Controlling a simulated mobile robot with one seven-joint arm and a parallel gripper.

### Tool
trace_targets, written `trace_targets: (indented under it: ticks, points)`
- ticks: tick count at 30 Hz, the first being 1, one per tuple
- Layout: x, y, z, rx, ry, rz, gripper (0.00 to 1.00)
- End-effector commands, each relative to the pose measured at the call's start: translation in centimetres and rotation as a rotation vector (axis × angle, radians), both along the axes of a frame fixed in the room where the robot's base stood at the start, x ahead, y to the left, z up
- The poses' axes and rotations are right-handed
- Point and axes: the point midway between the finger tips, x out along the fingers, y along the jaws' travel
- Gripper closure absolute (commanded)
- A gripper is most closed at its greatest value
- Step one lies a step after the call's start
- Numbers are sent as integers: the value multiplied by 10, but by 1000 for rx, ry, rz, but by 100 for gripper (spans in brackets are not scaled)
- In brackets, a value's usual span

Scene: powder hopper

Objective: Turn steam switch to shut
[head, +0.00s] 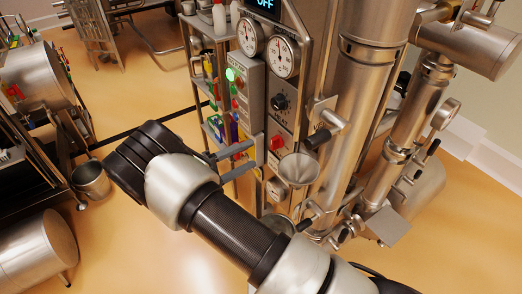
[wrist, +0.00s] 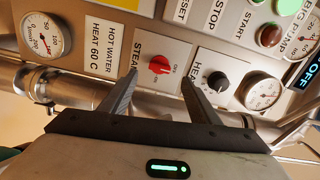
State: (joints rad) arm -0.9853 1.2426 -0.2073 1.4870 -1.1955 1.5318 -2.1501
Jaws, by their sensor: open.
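The steam switch is a small red knob (wrist: 159,65) on a pale plate lettered STEAM, with small position marks beside it that I cannot read surely. In the head view a red knob (head: 277,142) shows on the panel front, below the black heat knob (head: 279,102). My gripper (wrist: 159,76) is open, its two fingers spread to either side of the red knob in the wrist view, with nothing between them. I cannot tell any contact. In the head view my gripper (head: 252,154) reaches right toward the panel.
The black heat knob (wrist: 218,81) sits just right of the right finger. Gauges (wrist: 41,35), push buttons (wrist: 271,35) and a pipe (wrist: 75,88) surround the switch. A metal funnel (head: 298,170) and a large steel column (head: 360,110) stand close right of the panel.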

Motion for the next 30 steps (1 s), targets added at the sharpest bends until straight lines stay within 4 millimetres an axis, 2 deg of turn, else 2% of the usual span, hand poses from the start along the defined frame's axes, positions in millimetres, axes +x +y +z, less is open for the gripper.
trace_targets:
  ticks: [1, 6, 12, 17, 30]
  points:
    - [-7, 12, -2, 3, 0, 4, 44]
    - [-29, 43, -2, 2, 0, 3, 44]
    - [-44, 67, -1, 1, 1, 2, 44]
    - [-50, 73, 0, -1, 1, 0, 44]
    - [-50, 73, 0, -1, 1, 0, 44]
